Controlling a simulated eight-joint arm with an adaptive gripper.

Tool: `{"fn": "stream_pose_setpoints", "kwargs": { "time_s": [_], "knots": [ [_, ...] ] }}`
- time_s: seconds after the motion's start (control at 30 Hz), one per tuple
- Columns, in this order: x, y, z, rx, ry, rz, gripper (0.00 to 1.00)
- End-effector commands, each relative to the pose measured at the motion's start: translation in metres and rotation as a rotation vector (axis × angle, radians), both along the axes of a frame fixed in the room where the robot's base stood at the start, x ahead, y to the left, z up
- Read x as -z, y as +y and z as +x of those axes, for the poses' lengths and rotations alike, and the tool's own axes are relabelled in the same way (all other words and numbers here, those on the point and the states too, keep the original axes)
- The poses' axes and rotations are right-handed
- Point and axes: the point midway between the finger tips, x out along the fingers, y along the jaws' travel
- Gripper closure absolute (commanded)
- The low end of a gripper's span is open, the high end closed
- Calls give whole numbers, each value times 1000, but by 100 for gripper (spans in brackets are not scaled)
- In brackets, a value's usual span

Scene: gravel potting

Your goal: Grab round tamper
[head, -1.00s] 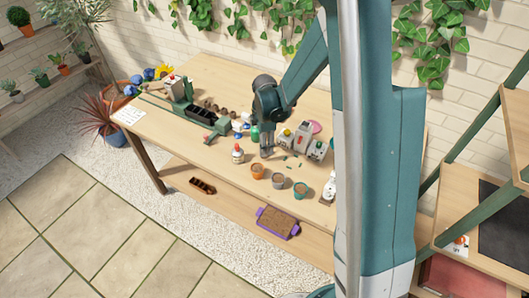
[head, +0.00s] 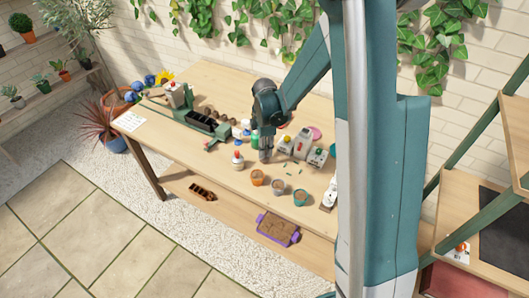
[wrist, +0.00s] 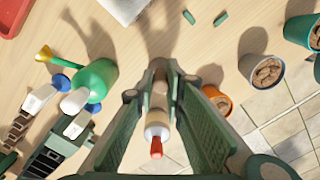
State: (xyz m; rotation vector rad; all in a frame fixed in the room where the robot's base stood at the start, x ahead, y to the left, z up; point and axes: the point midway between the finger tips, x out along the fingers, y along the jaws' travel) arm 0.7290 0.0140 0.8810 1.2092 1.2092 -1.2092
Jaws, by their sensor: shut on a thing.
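My gripper (head: 265,158) is low over the middle of the potting bench, behind the orange pot. In the wrist view its green fingers (wrist: 161,68) are closed around a small tan, rounded piece (wrist: 158,85). This looks like the round tamper, but the fingers cover most of it and its lower end cannot be made out. In the head view the tamper cannot be told apart from the gripper. The fingertips are close to the bench top.
A red-tipped bottle (head: 238,161) stands close by, front left. A green bottle (wrist: 97,78) is left of the fingers in the wrist view. An orange pot (head: 257,178), a grey pot (head: 278,187) and a teal pot (head: 300,198) stand in front. Grey blocks (head: 302,145) stand right.

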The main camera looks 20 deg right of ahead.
Motion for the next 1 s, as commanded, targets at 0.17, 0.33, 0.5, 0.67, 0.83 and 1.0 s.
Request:
{"fn": "stream_pose_setpoints", "kwargs": {
  "time_s": [0.17, 0.33, 0.5, 0.67, 0.83, 1.0],
  "knots": [
    [-20, 0, 0, 0, 0, 0, 100],
    [-44, 0, -1, 0, 0, 0, 100],
    [-66, 0, -1, 0, 0, 0, 100],
    [-80, 0, 0, 0, 0, 0, 100],
    [-87, 0, 0, 0, 0, 0, 100],
    [-88, 0, 0, 0, 0, 0, 100]
  ]
}}
